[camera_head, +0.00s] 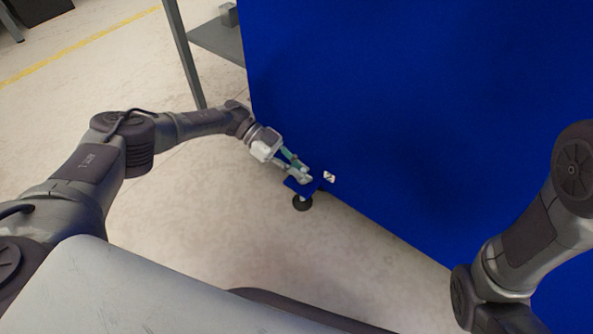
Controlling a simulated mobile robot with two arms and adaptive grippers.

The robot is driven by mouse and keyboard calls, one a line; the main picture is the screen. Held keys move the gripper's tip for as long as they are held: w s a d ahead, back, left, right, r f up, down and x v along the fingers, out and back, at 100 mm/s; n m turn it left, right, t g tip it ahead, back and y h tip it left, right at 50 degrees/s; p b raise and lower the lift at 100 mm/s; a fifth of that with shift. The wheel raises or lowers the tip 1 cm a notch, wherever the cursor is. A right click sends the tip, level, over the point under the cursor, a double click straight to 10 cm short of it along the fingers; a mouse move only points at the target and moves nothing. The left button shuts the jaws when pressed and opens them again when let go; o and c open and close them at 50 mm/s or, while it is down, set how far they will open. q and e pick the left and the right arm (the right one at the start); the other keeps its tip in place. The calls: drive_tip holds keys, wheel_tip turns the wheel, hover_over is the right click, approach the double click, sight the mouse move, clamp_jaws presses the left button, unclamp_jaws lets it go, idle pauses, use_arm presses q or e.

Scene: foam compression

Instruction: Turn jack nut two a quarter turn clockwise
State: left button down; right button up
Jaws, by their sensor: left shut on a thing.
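My left gripper (300,172) reaches down to the lower left corner of the large blue panel (410,95). It is shut on a small part at a blue bracket (293,185), which I take to be the jack nut; the fingers hide most of it. A dark round foot (302,203) stands on the floor just below the bracket. A small white label with a dark mark (329,176) is on the panel just right of the fingers. My right arm shows at the right edge, but its gripper is out of the picture.
The blue panel fills the right and upper part of the view and stands close beyond my left gripper. A grey shelf (218,40) with a metal leg stands at the upper left. The pale floor (190,210) is clear around the foot.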

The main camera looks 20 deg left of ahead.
use_arm(q)
drive_tip(key=shift+d, duration=0.1)
drive_tip(key=c, duration=1.2)
unclamp_jaws()
drive_tip(key=shift+c, duration=0.2)
drive_tip(key=v, duration=1.2)
drive_tip(key=shift+f, duration=0.1)
